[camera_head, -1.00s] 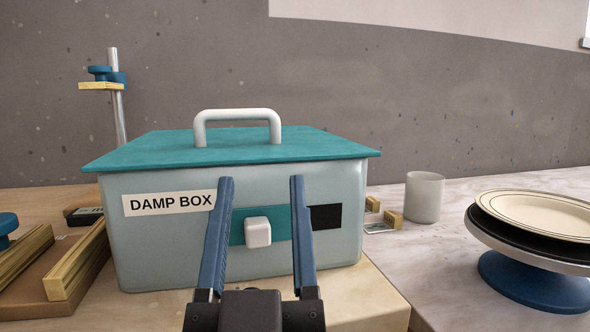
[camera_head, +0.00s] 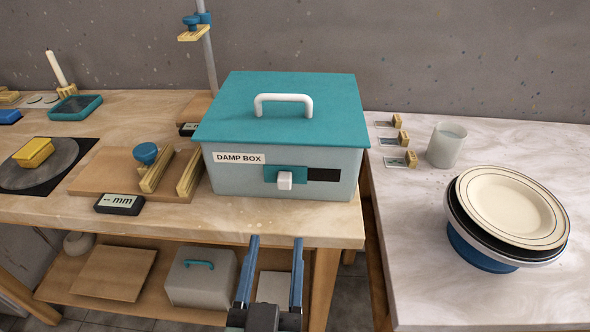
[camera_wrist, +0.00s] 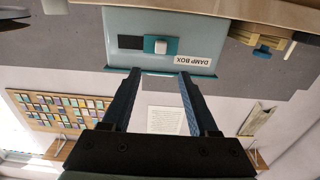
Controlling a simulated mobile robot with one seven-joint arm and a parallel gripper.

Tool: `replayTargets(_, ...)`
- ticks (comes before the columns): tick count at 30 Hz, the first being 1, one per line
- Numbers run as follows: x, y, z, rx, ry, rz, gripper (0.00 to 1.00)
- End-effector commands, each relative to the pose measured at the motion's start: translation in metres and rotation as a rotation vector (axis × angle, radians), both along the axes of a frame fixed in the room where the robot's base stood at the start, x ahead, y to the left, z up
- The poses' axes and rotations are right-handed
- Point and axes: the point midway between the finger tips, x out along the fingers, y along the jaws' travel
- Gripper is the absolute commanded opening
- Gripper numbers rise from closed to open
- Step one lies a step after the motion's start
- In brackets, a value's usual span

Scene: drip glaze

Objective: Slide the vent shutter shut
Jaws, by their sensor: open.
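The damp box (camera_head: 225,179) is pale grey-green with a teal lid (camera_head: 330,115) and a white handle, and stands at the right end of the wooden bench. On its front, the teal vent shutter (camera_head: 300,175) carries a white knob (camera_head: 285,181). A dark vent opening (camera_head: 324,175) shows to the right of the shutter. My gripper (camera_head: 273,243) is open and empty, in front of and below the box, apart from it. The wrist view shows the box upside down, with the knob (camera_wrist: 160,46) and shutter (camera_wrist: 172,46) ahead between my fingers (camera_wrist: 155,75).
Wooden rails (camera_head: 187,174) and a blue knob stand left of the box, with a display gauge (camera_head: 119,204) before them. A grey cup (camera_head: 446,146) and plates (camera_head: 514,208) on a turntable stand on the right-hand marble table. A lower shelf holds a grey lidded box (camera_head: 200,279).

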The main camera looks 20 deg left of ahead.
Motion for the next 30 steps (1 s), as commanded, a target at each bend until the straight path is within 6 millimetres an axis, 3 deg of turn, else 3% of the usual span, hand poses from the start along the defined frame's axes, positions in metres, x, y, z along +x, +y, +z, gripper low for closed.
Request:
replayTargets(8,0.019,0.006,0.000,-0.001,0.001,0.001,0.60)
replayTargets(24,0.100,0.029,0.000,-0.001,0.001,0.001,0.60)
replayTargets(30,0.118,0.035,-0.001,-0.002,0.002,0.001,0.60)
